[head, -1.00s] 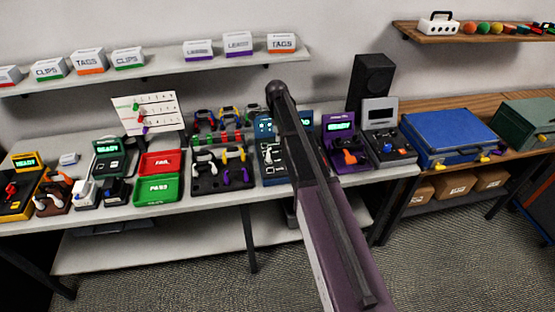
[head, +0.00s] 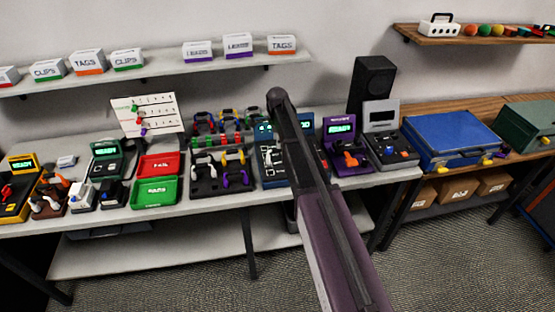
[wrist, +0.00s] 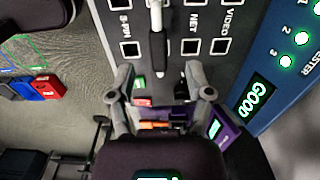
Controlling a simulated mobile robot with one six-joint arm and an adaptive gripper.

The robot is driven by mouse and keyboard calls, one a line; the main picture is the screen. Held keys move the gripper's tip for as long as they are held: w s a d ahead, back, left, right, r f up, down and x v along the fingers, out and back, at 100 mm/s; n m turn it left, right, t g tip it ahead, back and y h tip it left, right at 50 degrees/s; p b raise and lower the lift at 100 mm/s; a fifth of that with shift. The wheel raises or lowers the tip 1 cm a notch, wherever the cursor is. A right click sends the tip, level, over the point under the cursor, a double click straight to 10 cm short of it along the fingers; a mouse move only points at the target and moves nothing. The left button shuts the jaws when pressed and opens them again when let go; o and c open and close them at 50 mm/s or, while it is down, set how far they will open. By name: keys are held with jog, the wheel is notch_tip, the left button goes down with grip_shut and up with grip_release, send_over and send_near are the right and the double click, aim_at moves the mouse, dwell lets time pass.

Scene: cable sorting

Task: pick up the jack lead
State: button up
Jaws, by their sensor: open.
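In the wrist view my gripper (wrist: 159,78) is open, with one finger on each side and nothing held between the pads. A lead with a pale grip (wrist: 155,18) and a dark lower part (wrist: 158,52) lies over the grey socket panel (wrist: 178,38), in line with the gap between the fingers. I cannot tell for certain that it is the jack lead. In the head view my arm crosses the blue tester (head: 268,160) and hides the gripper.
A blue housing (wrist: 270,75) with a lit GOOD display stands right of the panel in the wrist view. In the head view, a red tray (head: 159,166), a green tray (head: 155,192) and a dark rack (head: 207,184) of coloured leads lie left of the tester; a purple unit (head: 345,152) is right.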

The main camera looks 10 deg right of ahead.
jog(key=shift+s+d+f+b, duration=0.1)
jog(key=shift+d+f+b, duration=0.05)
jog(key=shift+f+b, duration=1.85)
jog(key=shift+f, duration=0.1)
grip_shut()
